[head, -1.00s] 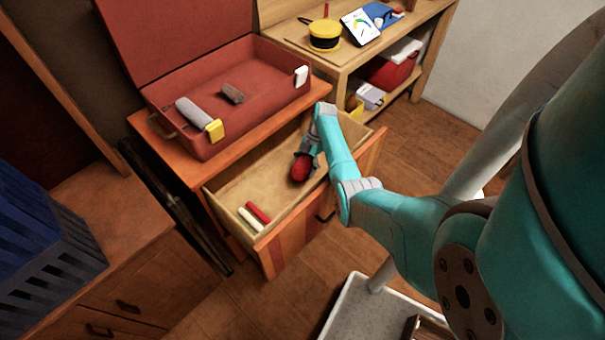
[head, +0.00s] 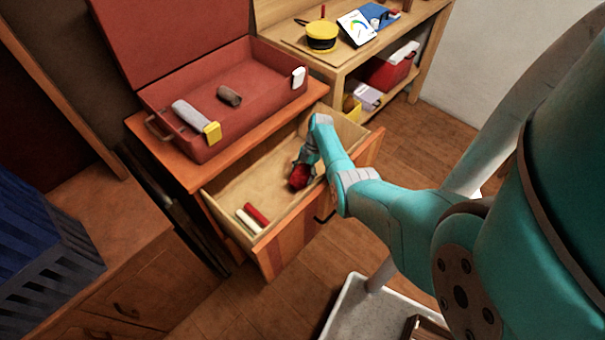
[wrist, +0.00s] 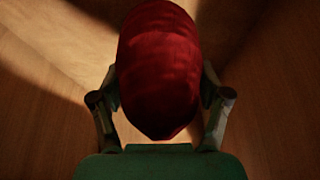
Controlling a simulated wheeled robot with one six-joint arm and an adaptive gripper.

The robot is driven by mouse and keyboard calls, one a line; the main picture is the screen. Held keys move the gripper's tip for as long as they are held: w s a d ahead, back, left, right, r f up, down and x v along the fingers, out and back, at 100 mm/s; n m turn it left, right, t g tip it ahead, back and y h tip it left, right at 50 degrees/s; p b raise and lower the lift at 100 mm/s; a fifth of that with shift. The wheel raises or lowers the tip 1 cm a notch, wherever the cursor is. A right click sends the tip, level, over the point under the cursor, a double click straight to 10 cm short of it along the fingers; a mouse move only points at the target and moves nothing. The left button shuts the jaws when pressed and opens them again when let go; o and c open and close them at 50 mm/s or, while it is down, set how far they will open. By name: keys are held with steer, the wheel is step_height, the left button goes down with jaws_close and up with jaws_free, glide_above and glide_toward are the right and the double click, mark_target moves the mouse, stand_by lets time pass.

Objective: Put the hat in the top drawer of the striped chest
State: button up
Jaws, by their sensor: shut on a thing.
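My gripper (head: 303,170) is shut on a rounded red hat (head: 299,177) and holds it inside the open top drawer (head: 240,188) of the striped chest (head: 284,249). In the wrist view the red hat (wrist: 158,70) fills the space between the two fingers (wrist: 160,105), with the wooden drawer behind it. I cannot tell whether the hat touches the drawer floor. The drawer is pulled out, and its front has orange and darker stripes.
Red and white sticks (head: 252,218) lie in the drawer's near left corner. An open red case (head: 255,115) with a few items stands on the chest. A shelf unit (head: 330,62) is behind, a blue crate (head: 40,240) at left. The drawer's middle is clear.

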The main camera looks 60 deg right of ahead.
steer(key=shift+f, duration=0.25)
steer(key=o, duration=1.2)
steer(key=shift+c, duration=0.2)
steer(key=shift+r, duration=0.45)
steer(key=v, duration=1.2)
steer(key=shift+r, duration=0.15)
